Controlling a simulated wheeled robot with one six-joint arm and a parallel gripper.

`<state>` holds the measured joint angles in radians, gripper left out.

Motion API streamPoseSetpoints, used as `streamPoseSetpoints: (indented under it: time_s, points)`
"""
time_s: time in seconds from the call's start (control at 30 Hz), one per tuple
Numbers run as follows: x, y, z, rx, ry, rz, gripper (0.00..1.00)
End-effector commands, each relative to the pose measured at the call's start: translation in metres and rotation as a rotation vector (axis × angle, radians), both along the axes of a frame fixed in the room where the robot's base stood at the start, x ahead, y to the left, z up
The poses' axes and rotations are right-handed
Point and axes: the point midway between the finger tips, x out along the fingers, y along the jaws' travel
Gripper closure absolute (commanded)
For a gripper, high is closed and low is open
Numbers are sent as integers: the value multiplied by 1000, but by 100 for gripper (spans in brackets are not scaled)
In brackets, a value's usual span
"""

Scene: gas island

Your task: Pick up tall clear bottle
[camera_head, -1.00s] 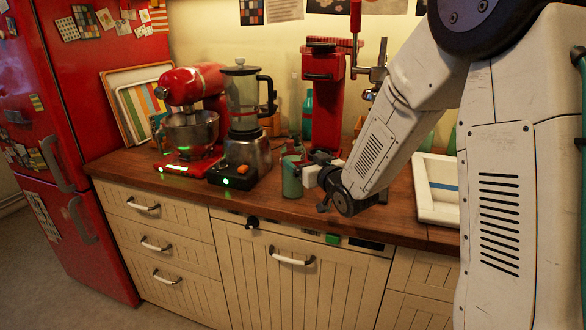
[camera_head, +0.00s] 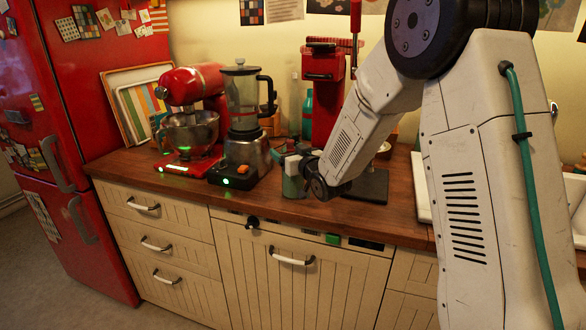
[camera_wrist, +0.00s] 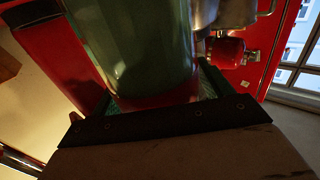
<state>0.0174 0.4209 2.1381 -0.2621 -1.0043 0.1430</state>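A faint, pale upright shape (camera_head: 295,104) stands against the back wall behind the blender; it may be the tall clear bottle, but I cannot tell for sure. A green, cup-like cylinder (camera_head: 294,181) stands on the counter near its front edge. My gripper (camera_head: 286,156) is low over the counter, at the upper part of this cylinder. In the wrist view the green cylinder (camera_wrist: 145,50) is large and very close in front of my gripper. The fingers are mostly hidden, and I cannot tell whether they touch it.
A blender (camera_head: 243,105) and a red stand mixer (camera_head: 192,90) stand to the left. A teal bottle (camera_head: 307,117) and a red machine (camera_head: 325,75) are behind. A dark base (camera_head: 370,186) lies right of my gripper. The wooden counter's front edge (camera_head: 260,203) is close.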

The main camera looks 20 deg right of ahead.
Motion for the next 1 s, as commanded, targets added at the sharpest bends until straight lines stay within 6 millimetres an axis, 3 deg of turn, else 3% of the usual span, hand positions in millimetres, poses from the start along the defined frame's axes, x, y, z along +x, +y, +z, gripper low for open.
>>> streamPoseSetpoints:
  time_s: [0.03,0.2,0.57,0.9,1.0]
  points:
    - [0,0,0,0,0,0,36]
    - [0,0,0,0,0,0,82]
    - [0,0,5,0,-3,0,82]
    - [0,0,40,0,-6,0,82]
    - [-18,-2,39,0,-3,0,82]
